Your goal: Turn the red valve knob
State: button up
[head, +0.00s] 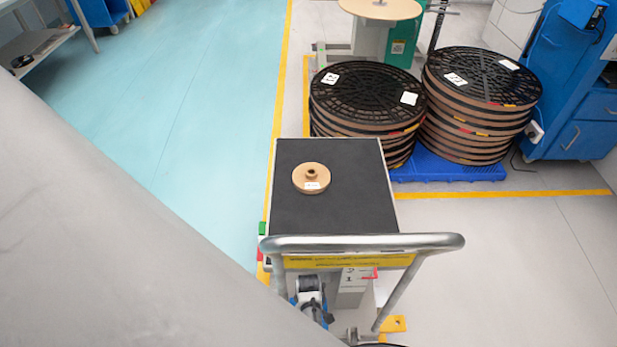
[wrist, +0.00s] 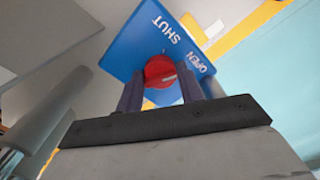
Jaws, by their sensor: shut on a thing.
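The red valve knob (wrist: 159,68) shows in the wrist view in front of a blue plate (wrist: 140,38) lettered SHUT and OPEN in white. A short pale mark is on the knob, pointing roughly toward the word OPEN. My gripper (wrist: 160,88) has one dark finger on each side of the knob and is shut on it. The fingers hide part of the knob's sides. I cannot make out the knob or my gripper in the head view, where my grey arm covers the lower left.
A cart with a black top (head: 350,210) and metal handle (head: 360,241) stands at centre, carrying a small cardboard spool (head: 311,179). Stacked large reels (head: 366,100) rest on a blue pallet (head: 445,172) behind. Blue-green floor (head: 190,90) at left is open.

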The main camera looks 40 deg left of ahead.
jog(key=o, duration=0.9)
jog(key=shift+o, duration=0.2)
notch_tip(320, 180, up, 14)
jog(key=p, duration=0.1)
jog(key=shift+f, duration=0.1)
dwell(0.3)
